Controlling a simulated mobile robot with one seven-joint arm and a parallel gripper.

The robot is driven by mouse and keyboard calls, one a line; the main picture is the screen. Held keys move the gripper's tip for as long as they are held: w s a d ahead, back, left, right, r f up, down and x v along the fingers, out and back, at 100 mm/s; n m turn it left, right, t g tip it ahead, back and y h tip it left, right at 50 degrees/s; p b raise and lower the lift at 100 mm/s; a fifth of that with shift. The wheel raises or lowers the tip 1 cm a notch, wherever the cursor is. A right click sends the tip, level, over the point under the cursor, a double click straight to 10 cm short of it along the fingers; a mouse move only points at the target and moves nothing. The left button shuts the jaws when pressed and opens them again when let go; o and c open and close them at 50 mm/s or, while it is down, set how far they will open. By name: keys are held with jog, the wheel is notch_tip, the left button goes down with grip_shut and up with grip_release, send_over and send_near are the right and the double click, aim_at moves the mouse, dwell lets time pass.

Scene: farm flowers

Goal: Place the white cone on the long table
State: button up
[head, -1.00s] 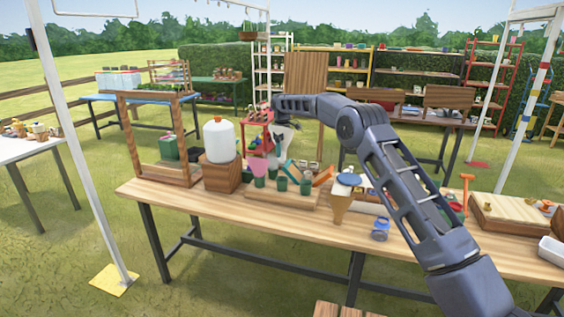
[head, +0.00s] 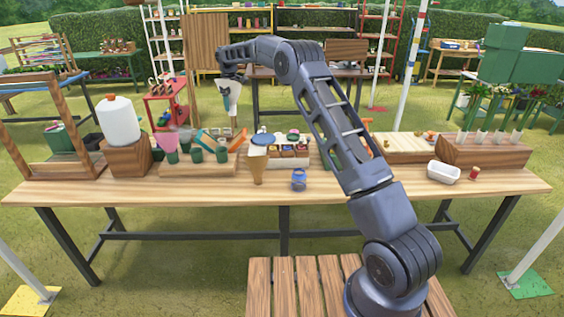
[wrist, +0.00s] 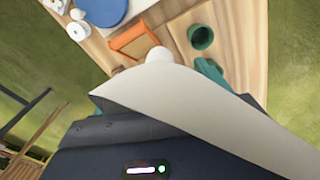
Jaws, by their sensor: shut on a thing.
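The white cone (head: 234,104) hangs point down from my gripper (head: 229,78) in the head view. In the wrist view the cone (wrist: 190,112) fills much of the lower middle. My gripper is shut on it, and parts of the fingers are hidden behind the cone. The long table (head: 340,190) has a light wooden top and dark metal legs. It also shows below the cone in the wrist view (wrist: 245,30). The cone is held above the table's far side, apart from the top as far as I can tell.
The table's front strip is mostly clear.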

jog(key=w+d+f+m, duration=0.2)
jog(key=d+m, duration=0.5)
jog(key=d, duration=3.4)
jog(key=s+d+f+m, duration=0.1)
jog(key=s+d+m, duration=0.2)
jog(key=s+d, duration=0.6)
jog(key=s+d+f+m, duration=0.15)
jog(key=s+d, duration=0.35)
jog(key=d, duration=0.8)
jog(key=s+d+m, duration=0.3)
jog(key=s+d, duration=0.3)
jog(key=d, duration=0.5)
notch_tip(320, 180, down, 20)
jog(key=shift+s+a+f, duration=0.1)
jog(key=shift+s+f, duration=0.05)
jog(key=shift+f, duration=0.1)
jog(key=o, duration=0.7)
jog(key=shift+c, duration=0.2)
jog(key=o, duration=0.3)
